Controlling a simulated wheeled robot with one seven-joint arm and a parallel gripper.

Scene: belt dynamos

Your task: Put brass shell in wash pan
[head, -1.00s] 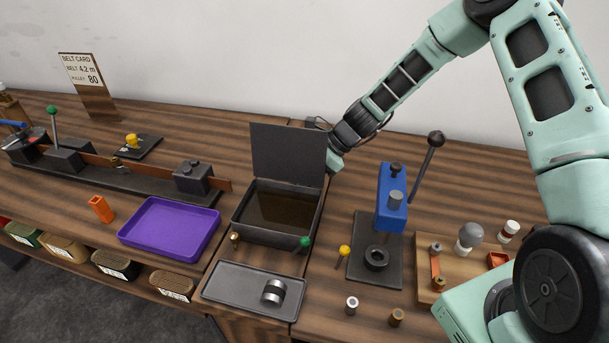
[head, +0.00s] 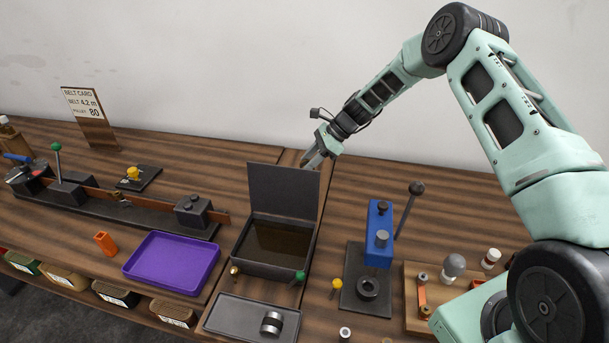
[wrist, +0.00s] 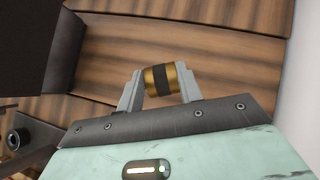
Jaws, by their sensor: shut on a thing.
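My gripper (wrist: 160,92) is shut on the brass shell (wrist: 174,80), a short brass cylinder with a dark band around its middle, held between the two grey fingertips. In the head view my gripper (head: 314,158) is high, just behind the top right of the raised lid; the shell is too small to make out clearly there. The wash pan (head: 262,268) looks to be the dark box with brownish liquid inside, its lid (head: 283,190) standing open at the back. The shell is outside the pan, above the bench behind it.
A grey tray (head: 225,318) with a silver banded shell (head: 271,322) lies in front of the pan. A green-knobbed pin (head: 300,277) stands at the pan's front right. A purple tray (head: 172,262) is left, a blue press (head: 379,235) right. Bench behind the press is clear.

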